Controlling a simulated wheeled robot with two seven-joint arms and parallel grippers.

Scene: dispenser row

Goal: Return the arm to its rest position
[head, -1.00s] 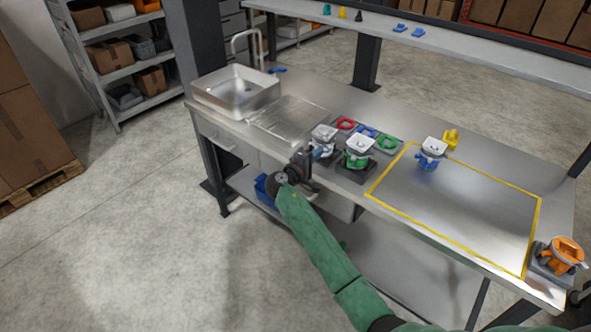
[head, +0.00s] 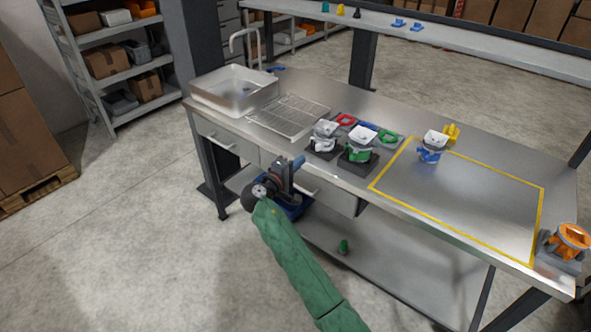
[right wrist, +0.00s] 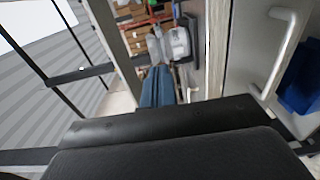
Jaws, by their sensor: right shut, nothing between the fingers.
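My right arm (head: 297,262), green, comes in from the bottom of the head view. My right gripper (head: 298,163) is shut and empty, just in front of the workbench's front edge, to the left of the grey dispenser (head: 324,135). Its blue fingers also show together in the right wrist view (right wrist: 158,88). The green dispenser (head: 360,145) stands beside the grey one. The blue dispenser (head: 432,148) stands at the yellow outline's back edge. The orange dispenser (head: 571,241) is at the bench's right end. My left gripper is not in view.
The metal workbench (head: 460,190) has a sink basin (head: 234,92) and a wire rack (head: 289,116) at left. A drawer handle (right wrist: 279,52) is close in the right wrist view.

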